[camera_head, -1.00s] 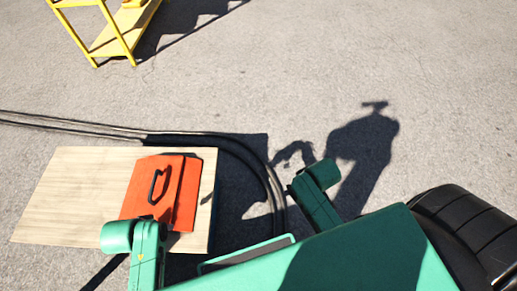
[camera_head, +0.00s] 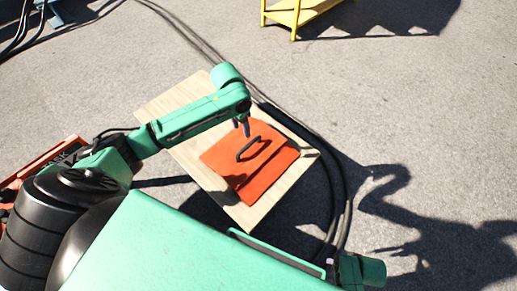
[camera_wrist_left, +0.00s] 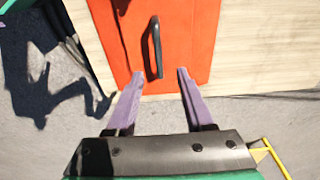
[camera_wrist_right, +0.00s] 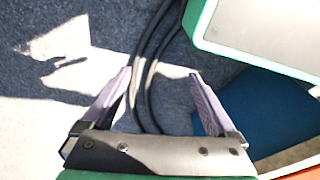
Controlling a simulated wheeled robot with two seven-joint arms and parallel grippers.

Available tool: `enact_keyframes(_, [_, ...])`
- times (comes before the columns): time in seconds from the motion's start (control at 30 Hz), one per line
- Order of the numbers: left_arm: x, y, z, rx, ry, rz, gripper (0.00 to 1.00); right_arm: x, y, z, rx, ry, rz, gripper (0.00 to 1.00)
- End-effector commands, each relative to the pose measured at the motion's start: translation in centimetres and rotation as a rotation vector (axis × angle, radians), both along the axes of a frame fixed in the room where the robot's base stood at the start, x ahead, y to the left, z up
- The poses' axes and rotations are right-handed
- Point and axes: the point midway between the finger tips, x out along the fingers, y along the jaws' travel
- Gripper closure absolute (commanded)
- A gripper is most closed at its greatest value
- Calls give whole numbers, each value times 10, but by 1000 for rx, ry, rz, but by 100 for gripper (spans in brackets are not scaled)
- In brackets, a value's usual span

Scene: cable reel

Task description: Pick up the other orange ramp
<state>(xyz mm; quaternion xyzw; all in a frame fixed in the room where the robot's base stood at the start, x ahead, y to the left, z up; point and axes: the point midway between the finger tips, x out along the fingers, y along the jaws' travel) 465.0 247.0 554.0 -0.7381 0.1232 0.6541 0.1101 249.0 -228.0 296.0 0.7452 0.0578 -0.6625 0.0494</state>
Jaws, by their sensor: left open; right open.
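The orange ramp (camera_head: 262,168) lies on a pale wooden table (camera_head: 172,104), with a black handle (camera_head: 249,149) on its top. In the left wrist view the ramp (camera_wrist_left: 187,35) and its upright handle (camera_wrist_left: 155,48) show ahead of the fingers. My left gripper (camera_head: 243,127) is open and empty above the ramp beside the handle. In the left wrist view the handle stands between the lines of the two fingers (camera_wrist_left: 160,75), beyond their tips. My right gripper (camera_wrist_right: 162,72) is open and empty over the ground, with black cables beyond it.
Black cables (camera_head: 335,172) run on the ground around the table's right side. A yellow cart (camera_head: 297,14) stands at the back. An orange object (camera_head: 45,160) is at the far left, partly hidden by my arm. Open pavement lies behind the table.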

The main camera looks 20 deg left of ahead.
Motion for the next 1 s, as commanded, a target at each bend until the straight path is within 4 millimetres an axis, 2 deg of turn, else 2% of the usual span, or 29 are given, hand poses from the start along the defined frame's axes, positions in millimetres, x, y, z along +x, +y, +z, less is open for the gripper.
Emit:
enact_keyframes(0.07, [0,-1,-19,-1,7,1,47,8,4,5,6,-8,2,7])
enact_keyframes(0.3, [7,-4,-75,-2,4,-1,47,28,17,52,29,-22,14,7])
enact_keyframes(0.4, [10,-5,-87,-2,1,-1,47,31,19,69,35,-23,19,7])
enact_keyframes(0.57, [12,-7,-99,-2,1,-3,47,32,22,85,41,-27,23,7])
enact_keyframes(0.8, [20,-11,-134,-2,2,-3,47,29,26,133,60,-41,38,7])
enact_keyframes(0.9, [21,-12,-141,-1,0,-4,47,26,26,145,63,-40,43,7])
enact_keyframes(1.0, [21,-12,-141,-2,0,-4,47,25,26,149,63,-39,44,7])
